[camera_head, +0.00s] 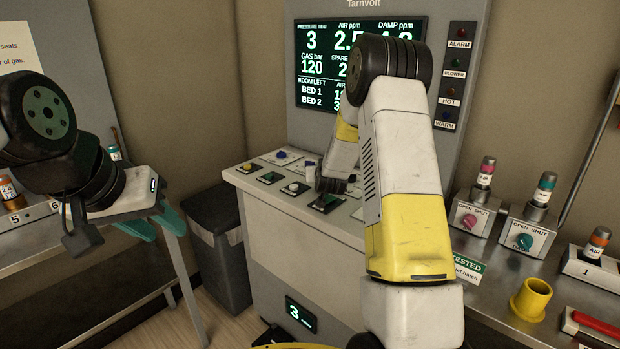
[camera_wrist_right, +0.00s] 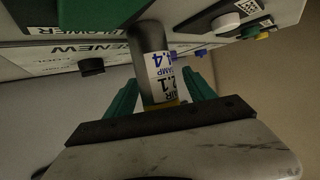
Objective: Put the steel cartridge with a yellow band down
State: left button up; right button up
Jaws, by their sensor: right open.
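The steel cartridge with a yellow band (camera_wrist_right: 149,45) shows in the right wrist view, with a white printed label and the yellow band at its near end. Its far end meets the console panel; I cannot tell how it is seated. My right gripper (camera_wrist_right: 158,78) is open, with one green finger on each side of the cartridge. In the head view my right arm hides most of that gripper, and I cannot make out the cartridge clearly. My left gripper (camera_head: 153,223) is open and empty, its teal fingers apart near the left bench.
The console (camera_head: 260,181) carries several knobs and buttons under a lit screen (camera_head: 318,68). At right, a steel bench holds two valve boxes (camera_head: 473,216), (camera_head: 525,236), a yellow cup (camera_head: 531,299) and a red-handled tool (camera_head: 597,325). A dark bin (camera_head: 222,260) stands left of the console.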

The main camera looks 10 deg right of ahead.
jog(key=shift+w+f, duration=0.1)
jog(key=shift+w, duration=0.15)
grip_shut()
jog(key=shift+r, duration=0.2)
